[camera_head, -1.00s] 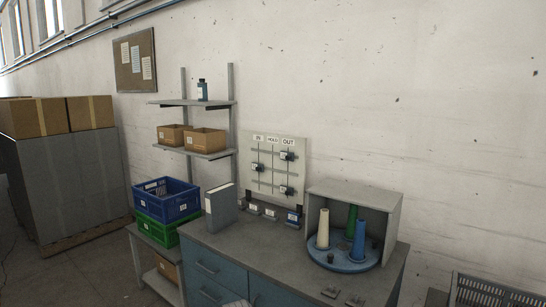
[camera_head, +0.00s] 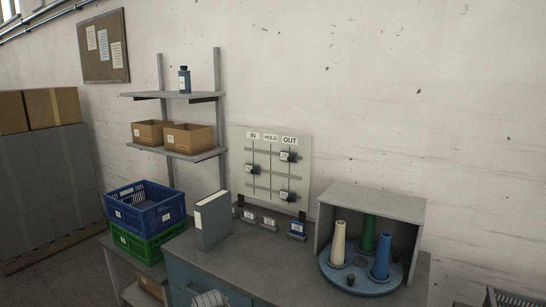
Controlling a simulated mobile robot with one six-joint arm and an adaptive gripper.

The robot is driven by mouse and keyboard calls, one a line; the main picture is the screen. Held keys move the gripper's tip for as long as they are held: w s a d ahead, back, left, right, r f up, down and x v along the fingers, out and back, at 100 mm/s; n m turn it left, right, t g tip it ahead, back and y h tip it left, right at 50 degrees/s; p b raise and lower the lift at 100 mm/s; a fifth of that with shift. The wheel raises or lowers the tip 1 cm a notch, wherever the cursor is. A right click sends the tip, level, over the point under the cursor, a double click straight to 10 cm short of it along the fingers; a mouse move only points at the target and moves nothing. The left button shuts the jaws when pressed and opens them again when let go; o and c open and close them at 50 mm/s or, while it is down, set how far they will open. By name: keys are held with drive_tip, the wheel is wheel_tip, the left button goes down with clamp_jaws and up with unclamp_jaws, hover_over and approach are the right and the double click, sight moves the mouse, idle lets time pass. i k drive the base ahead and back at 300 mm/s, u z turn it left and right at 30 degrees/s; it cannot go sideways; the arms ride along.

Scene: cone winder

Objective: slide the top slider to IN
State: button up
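A pale panel (camera_head: 304,172) stands at the wall behind the cabinet, with the labels IN, HOLD and OUT along its top. Three horizontal rails carry dark sliders with small white tags. The top slider (camera_head: 288,157) sits at the right, under OUT. The middle slider (camera_head: 252,169) sits at the left, under IN. The bottom slider (camera_head: 284,196) sits at the right, under OUT. No gripper fingers show; only a pale ribbed shape, perhaps part of my arm, shows at the bottom edge.
The cabinet top (camera_head: 245,265) bears a grey binder (camera_head: 213,220) left of the panel and small tagged blocks (camera_head: 268,223) before it. An open-front box (camera_head: 375,203) with a turntable of cones (camera_head: 362,279) stands right. Crates (camera_head: 145,205) and a shelf (camera_head: 175,95) are at left.

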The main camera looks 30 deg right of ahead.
sight(286, 156)
drive_tip(key=i, duration=1.2)
